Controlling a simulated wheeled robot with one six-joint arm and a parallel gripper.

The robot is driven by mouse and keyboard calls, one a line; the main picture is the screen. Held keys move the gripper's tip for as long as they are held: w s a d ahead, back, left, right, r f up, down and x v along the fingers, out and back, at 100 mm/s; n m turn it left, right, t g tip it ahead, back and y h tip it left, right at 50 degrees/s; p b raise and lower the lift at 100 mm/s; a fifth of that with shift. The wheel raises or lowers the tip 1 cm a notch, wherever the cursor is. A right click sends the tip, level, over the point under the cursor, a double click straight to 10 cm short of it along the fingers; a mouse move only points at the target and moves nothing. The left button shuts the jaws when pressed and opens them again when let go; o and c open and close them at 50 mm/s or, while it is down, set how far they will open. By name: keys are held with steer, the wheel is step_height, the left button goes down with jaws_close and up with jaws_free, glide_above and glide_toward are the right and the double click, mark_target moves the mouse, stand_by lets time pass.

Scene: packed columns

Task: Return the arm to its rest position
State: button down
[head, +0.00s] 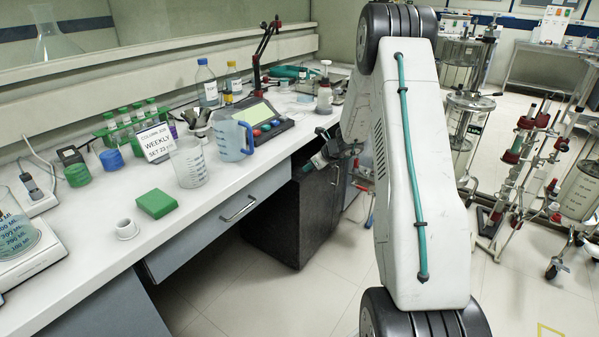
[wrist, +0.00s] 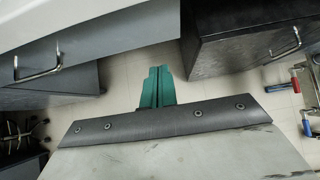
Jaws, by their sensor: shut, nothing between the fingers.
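My arm fills the right middle of the head view, its large white link standing between the bench and the floor stands. My gripper (head: 312,163) is in front of the bench, beside the dark cabinet (head: 290,215) and below the worktop's front edge. In the wrist view its two green fingers (wrist: 157,84) lie side by side over the tiled floor, shut with nothing between them. Part of the wrist is hidden behind the white link in the head view.
The white bench (head: 90,235) holds a blue jug (head: 232,138), a clear beaker (head: 188,160), a green box (head: 155,203) and a rack of green-capped tubes (head: 130,125). Glass columns on wheeled stands (head: 515,150) are at right. The floor before the drawers is clear.

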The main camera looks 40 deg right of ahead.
steer(key=shift+v, duration=1.6)
steer(key=shift+a, duration=0.15)
steer(key=s+a+r+n+g+y, duration=0.25)
steer(key=s+a+r+n, duration=0.25)
steer(key=s+a+n, duration=0.4)
steer(key=s+a+r+n+g+y, duration=0.1)
steer(key=s+a+r+n+g, duration=0.3)
steer(key=s+a+r+n, duration=0.45)
steer(key=s+a+r+n+h, duration=0.2)
steer(key=s+a+r+n, duration=0.1)
steer(key=s+a+n, duration=0.2)
steer(key=s+a+r+n+h, duration=0.2)
steer(key=s+a+n, duration=0.3)
steer(key=s, duration=0.5)
steer(key=s+a+r+n+h, duration=0.2)
steer(key=s+a+r+n, duration=0.2)
steer(key=s, duration=0.4)
steer(key=shift+a+r+n+g, duration=0.35)
steer(key=shift+a+r+n, duration=0.1)
steer(key=shift+a, duration=0.25)
